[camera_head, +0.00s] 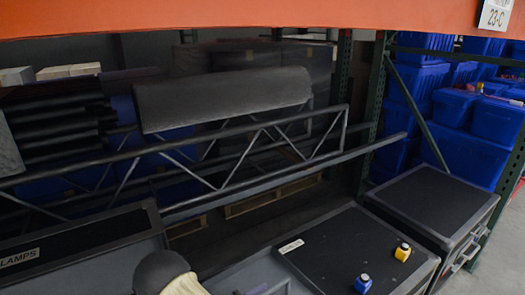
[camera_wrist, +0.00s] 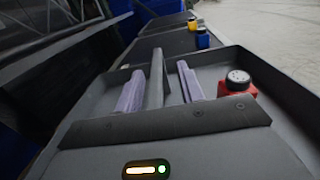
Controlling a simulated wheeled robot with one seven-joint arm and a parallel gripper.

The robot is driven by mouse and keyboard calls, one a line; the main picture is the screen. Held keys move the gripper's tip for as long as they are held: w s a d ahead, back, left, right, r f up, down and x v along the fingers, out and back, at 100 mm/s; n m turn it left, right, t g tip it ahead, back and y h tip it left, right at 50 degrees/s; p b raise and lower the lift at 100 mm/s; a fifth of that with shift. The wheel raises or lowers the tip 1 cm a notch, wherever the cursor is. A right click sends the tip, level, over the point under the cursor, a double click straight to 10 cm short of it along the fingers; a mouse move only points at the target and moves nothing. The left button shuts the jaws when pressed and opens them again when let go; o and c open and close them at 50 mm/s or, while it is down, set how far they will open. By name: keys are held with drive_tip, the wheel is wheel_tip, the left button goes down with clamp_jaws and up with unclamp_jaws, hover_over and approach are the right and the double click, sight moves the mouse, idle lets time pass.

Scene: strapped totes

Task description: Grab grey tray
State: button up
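The grey tray (camera_wrist: 285,95) fills much of the wrist view, with raised walls and an upright grey divider or handle (camera_wrist: 156,78) in its middle. My gripper (camera_wrist: 159,84) has two pale purple fingers, one on each side of this upright piece. A gap shows between each finger and the piece, so the gripper is open around it and not closed on it. A red block with a round black-and-white top (camera_wrist: 238,82) stands in the tray at the right. In the head view my gripper is out of sight, and the tray is mostly cut off at the bottom edge.
Black-topped cases (camera_head: 345,245) stand to the right, with a blue item (camera_head: 363,283) and a yellow item (camera_head: 402,251) on one. A metal truss (camera_head: 240,135) and blue totes (camera_head: 450,145) are behind.

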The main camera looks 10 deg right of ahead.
clamp_jaws()
idle(1.5)
